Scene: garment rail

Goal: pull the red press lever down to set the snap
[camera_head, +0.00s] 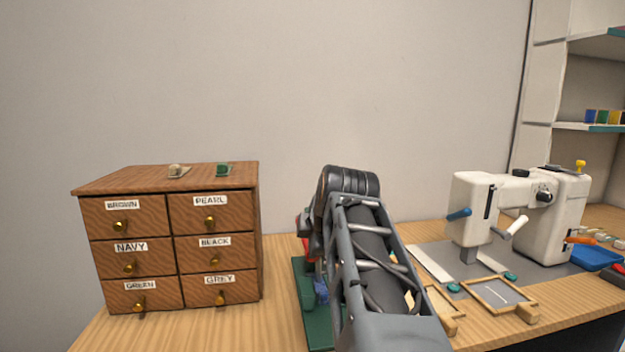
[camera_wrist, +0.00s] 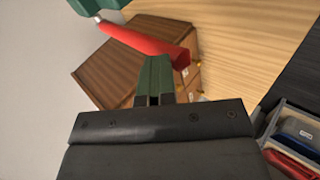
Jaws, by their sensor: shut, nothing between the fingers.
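The red press lever (camera_wrist: 145,42) crosses the upper middle of the wrist view, joined by a short metal rod to the green press body (camera_wrist: 92,5). My gripper (camera_wrist: 157,62) is shut and empty. Its fingertips overlap the lever's lower edge in that view; I cannot tell whether they touch it. In the head view my arm covers most of the press. The gripper itself is hidden in the head view.
A wooden drawer cabinet (camera_head: 170,240) stands left of the press. A white sewing machine (camera_head: 565,215) stands to the right, with small wooden frames (camera_head: 498,294) in front. A blue tray (camera_head: 597,258) is at the far right. Bare tabletop lies between cabinet and press.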

